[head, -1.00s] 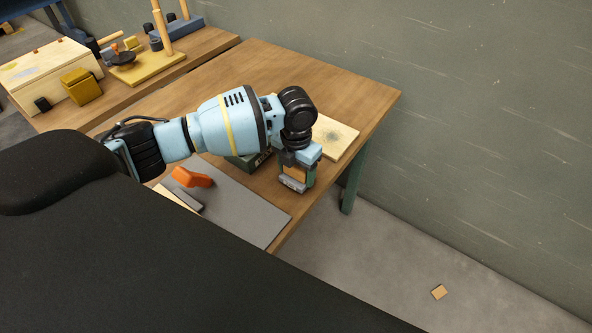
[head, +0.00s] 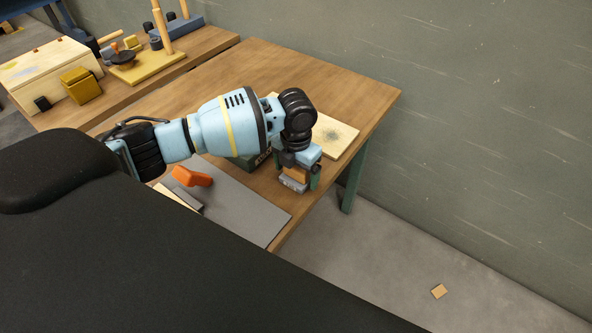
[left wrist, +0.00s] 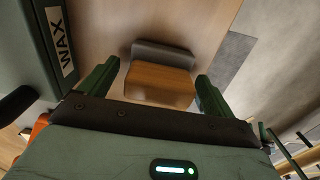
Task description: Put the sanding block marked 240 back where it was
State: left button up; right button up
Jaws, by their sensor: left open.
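A sanding block (left wrist: 160,80) with a wood-coloured body and a grey layer along one side sits on the wooden table near its front right edge. It also shows in the head view (head: 292,184), partly hidden by my gripper. No 240 mark is readable on it. My left gripper (head: 300,176) points down over the block. In the left wrist view its fingers (left wrist: 156,76) stand open on either side of the block, with visible gaps. My right gripper is not in view.
A dark green box labelled WAX (left wrist: 62,45) stands close beside the left gripper. A pale board with a dark smudge (head: 335,137) lies behind it. A grey mat (head: 245,208) and an orange object (head: 192,177) are to its left. The table's right end is mostly bare.

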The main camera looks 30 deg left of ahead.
pick_arm(q)
notch_tip(320, 180, up, 12)
jog(key=shift+r, duration=0.1)
dwell(0.4)
dwell(0.4)
